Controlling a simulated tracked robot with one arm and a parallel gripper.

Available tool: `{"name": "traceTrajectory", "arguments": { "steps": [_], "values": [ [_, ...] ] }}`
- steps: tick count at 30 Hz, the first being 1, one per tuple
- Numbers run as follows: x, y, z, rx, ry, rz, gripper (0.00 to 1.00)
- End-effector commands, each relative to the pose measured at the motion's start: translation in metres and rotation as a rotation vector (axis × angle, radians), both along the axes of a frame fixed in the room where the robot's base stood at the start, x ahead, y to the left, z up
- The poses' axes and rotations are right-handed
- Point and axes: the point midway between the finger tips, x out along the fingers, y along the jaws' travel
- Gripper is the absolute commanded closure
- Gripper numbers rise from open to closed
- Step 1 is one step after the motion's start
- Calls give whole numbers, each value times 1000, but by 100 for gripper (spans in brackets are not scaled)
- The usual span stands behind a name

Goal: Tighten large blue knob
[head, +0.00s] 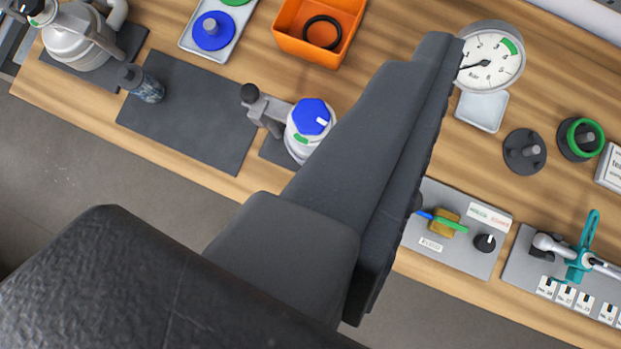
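A large blue faceted knob (310,117) with a white pointer mark sits on top of a pale round housing (298,143) near the middle of the bench. A grey arm with a black ball end sticks out to the left of the housing. My gripper (440,50) is dark grey and fills the centre, seen from behind and pointing up to the right. It passes to the right of the blue knob in the picture and covers part of the housing's right side. I see no contact with the knob. One finger's long side shows; whether the fingers are apart is hidden.
A blue disc (213,31) lies on a metal tray at top left. An orange bin (318,30) holds a black ring. A pressure gauge (490,58) stands by the gripper's tip. A valve panel (458,232) and a teal-handled device (580,255) are at right.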

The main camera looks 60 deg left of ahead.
Motion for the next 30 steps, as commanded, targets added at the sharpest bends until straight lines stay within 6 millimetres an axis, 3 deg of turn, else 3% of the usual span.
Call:
{"name": "traceTrajectory", "arguments": {
  "steps": [6,13,21,30],
  "values": [
    [34,38,-47,-212,247,237,33],
    [48,76,-100,-412,487,529,33],
    [44,108,-151,-568,718,858,33],
    [38,120,-172,-617,806,1000,33]
  ]
}}
